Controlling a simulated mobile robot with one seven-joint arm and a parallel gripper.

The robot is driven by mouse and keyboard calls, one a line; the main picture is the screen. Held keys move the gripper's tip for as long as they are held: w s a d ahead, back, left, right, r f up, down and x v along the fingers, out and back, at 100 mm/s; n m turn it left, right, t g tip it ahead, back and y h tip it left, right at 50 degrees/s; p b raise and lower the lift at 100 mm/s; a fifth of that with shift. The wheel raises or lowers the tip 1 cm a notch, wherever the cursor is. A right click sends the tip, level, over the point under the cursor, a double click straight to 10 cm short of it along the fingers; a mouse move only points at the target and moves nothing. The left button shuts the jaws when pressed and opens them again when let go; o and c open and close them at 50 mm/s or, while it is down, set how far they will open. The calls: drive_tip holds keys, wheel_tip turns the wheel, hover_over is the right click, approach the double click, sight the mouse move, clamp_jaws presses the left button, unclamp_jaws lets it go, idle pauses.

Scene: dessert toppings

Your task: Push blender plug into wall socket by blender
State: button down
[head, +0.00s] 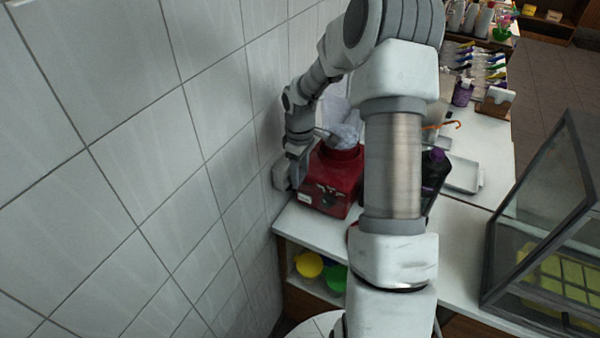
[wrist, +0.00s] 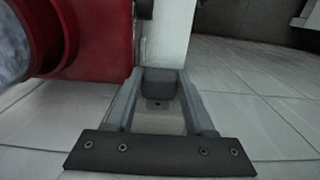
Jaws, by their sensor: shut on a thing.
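The red blender (head: 333,180) stands on the white counter beside the tiled wall, with a clear jug on top. Its red body (wrist: 98,40) fills the upper left of the wrist view. My gripper (head: 292,172) is low by the wall, just left of the blender. In the wrist view my gripper (wrist: 162,78) is shut on a small grey block between its fingers, which I take to be the blender plug (wrist: 160,88). A pale grey box at the wall beside the blender may be the wall socket (head: 281,176). I cannot tell whether plug and socket touch.
My own arm hides part of the counter (head: 462,235). A dark bottle (head: 434,170) and a grey tray (head: 464,174) are right of the blender. A glass case (head: 555,225) stands at right. Yellow (head: 308,265) and green (head: 335,278) bowls sit on the shelf below.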

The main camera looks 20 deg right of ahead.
drive_tip(key=shift+w+a, duration=0.15)
drive_tip(key=shift+w, duration=0.1)
idle(0.6)
drive_tip(key=shift+c, duration=0.9)
unclamp_jaws()
